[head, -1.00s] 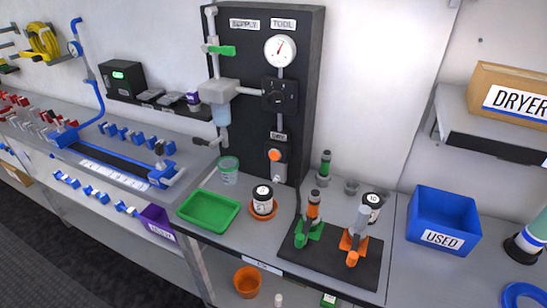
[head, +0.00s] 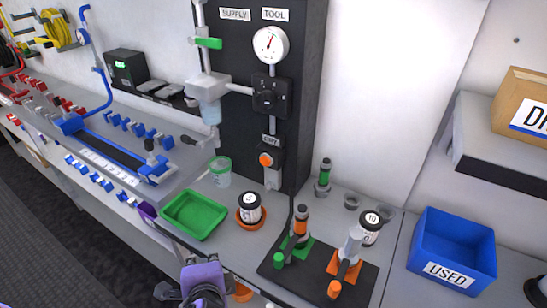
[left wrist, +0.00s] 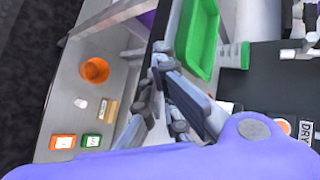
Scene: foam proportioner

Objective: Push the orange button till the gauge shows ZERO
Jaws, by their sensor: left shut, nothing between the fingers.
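The orange button (head: 265,160) sits on a grey housing low on the black panel, just below a small label. The round white gauge (head: 270,45) is near the panel's top under the TOOL label. Its needle points up and slightly right; the scale is too small to read.
A green tray (head: 194,215), a green-rimmed cup (head: 220,172) and a dark-lidded jar (head: 249,208) stand below the panel. A black mat (head: 310,283) with green and orange stands is right of them. A blue USED bin (head: 453,249) is far right.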

